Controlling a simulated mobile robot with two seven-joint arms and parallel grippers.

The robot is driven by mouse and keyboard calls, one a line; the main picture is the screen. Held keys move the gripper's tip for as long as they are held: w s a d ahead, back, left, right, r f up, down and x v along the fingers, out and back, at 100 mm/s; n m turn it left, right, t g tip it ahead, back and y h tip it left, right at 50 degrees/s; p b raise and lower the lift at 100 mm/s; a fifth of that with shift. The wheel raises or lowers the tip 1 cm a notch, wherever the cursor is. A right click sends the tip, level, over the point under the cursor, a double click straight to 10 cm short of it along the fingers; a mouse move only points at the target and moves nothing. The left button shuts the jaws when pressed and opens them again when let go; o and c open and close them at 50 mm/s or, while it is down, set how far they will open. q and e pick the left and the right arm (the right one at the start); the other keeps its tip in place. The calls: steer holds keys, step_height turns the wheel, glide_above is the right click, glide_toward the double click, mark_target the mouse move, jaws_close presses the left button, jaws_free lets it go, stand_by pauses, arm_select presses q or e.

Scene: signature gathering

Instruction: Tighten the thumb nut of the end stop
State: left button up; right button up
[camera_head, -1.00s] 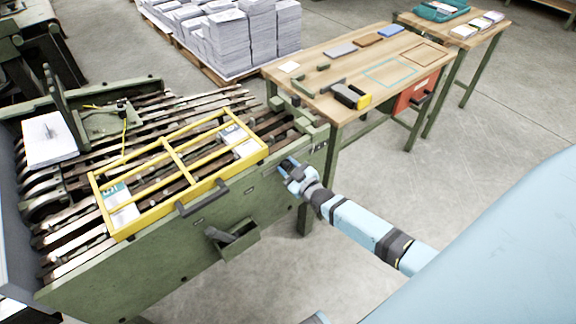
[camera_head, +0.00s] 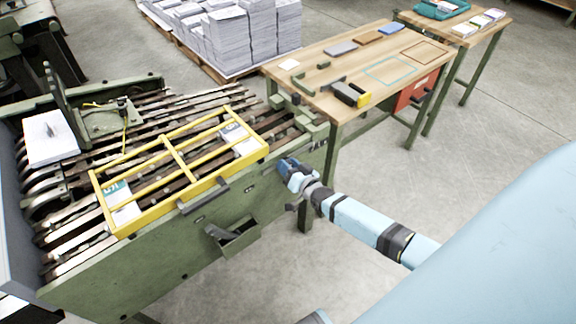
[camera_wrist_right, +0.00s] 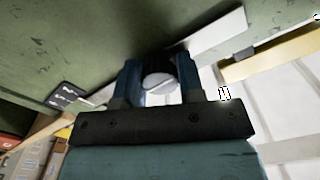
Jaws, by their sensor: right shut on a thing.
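My right gripper (camera_head: 284,164) is at the right end of the green machine's side plate (camera_head: 190,250), on its outer face. In the right wrist view, its two dark blue fingers (camera_wrist_right: 158,78) are closed around a round, pale grey knob (camera_wrist_right: 159,82) with a line across its face, which looks like the thumb nut. The fingers hide the knob's sides. In the head view the gripper hides the knob. I cannot clearly make out the end stop; green blocks (camera_head: 307,124) sit on the machine's end above the gripper. My left gripper is not in view.
A yellow frame (camera_head: 172,150) lies over the machine's slats, with a dark handle (camera_head: 203,197) on its near side. A small open green box (camera_head: 240,238) juts from the side plate. A wooden table (camera_head: 345,55) stands beyond the machine's right end. The floor at right is clear.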

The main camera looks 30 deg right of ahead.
steer(key=shift+m, duration=0.4)
steer(key=o, duration=0.9)
steer(key=shift+s, duration=0.1)
steer(key=shift+s+d+p, duration=0.2)
steer(key=shift+s, duration=2.05)
steer(key=shift+s+d+p, duration=0.15)
steer(key=shift+s+p, duration=0.05)
steer(key=shift+s, duration=2.1)
steer(key=shift+s+d+p, duration=0.2)
steer(key=shift+s, duration=2.05)
